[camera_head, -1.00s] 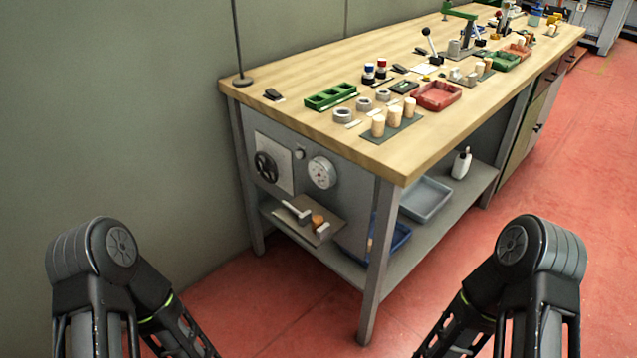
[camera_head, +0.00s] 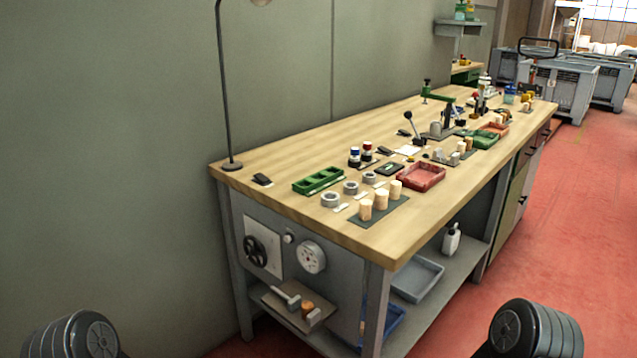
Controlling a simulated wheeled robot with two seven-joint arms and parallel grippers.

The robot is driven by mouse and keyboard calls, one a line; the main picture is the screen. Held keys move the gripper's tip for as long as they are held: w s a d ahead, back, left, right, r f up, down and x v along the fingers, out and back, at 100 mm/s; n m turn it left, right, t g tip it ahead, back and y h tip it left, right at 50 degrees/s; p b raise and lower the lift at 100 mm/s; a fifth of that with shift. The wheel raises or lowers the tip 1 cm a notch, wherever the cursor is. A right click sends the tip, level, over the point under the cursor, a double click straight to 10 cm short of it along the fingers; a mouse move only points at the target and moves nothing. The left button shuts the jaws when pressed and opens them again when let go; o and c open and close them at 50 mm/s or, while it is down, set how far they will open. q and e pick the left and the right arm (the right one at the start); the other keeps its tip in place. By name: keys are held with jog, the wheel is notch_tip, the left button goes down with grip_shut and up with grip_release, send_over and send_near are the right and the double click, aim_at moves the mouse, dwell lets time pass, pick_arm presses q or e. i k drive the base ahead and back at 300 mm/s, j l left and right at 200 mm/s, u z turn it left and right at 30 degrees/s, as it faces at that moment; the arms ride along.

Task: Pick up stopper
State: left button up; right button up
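Several pale cork stoppers stand upright on a dark mat (camera_head: 383,216) near the front end of the wooden workbench (camera_head: 300,218). The left stopper (camera_head: 365,210), the middle stopper (camera_head: 381,199) and the right stopper (camera_head: 396,190) form a row. More small cork-coloured pieces stand farther back on the bench. Only rounded joints of my two arms show at the lower left and lower right corners. Both my grippers are outside the picture.
A green tray (camera_head: 318,181), a red tray (camera_head: 421,177), tape rolls (camera_head: 330,200) and a lever tool (camera_head: 413,130) crowd the bench. A lamp stand (camera_head: 229,110) rises at its left corner. Red floor (camera_head: 560,230) lies clear to the right. Grey bins (camera_head: 560,90) stand far back.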

aim_at(307, 307)
jog(key=u, duration=2.15)
jog(key=k+l, duration=0.85)
jog(key=l, duration=0.2)
